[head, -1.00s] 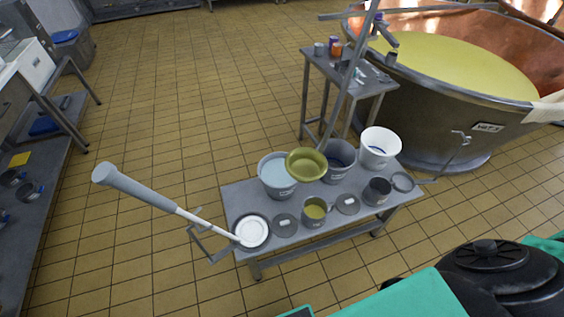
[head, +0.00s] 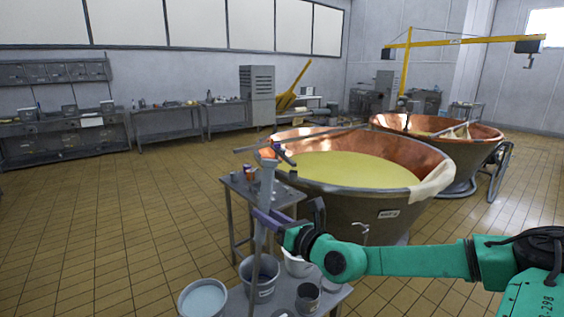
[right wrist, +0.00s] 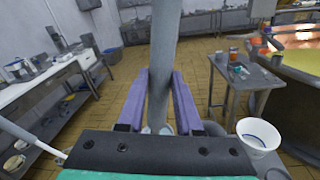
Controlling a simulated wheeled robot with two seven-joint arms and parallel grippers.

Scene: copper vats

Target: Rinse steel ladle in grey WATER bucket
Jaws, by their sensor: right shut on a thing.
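My right gripper (head: 266,218) is shut on the steel ladle's grey handle (head: 266,187). The handle stands near upright between the purple fingers, also in the right wrist view (right wrist: 163,70). In the head view the handle runs down in front of a grey bucket (head: 260,288); the ladle's bowl is hidden or below the frame. Another grey bucket (head: 203,299), with pale blue liquid, stands to the left, cut by the bottom edge. The bucket labels cannot be read here. My left gripper is not in view.
A white bucket (head: 297,263) and a dark pot (head: 307,298) stand on the low bench (head: 335,299). A small side table (head: 235,183) and a large copper vat (head: 385,215) of yellow liquid are behind. Open tiled floor (head: 100,240) lies left.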

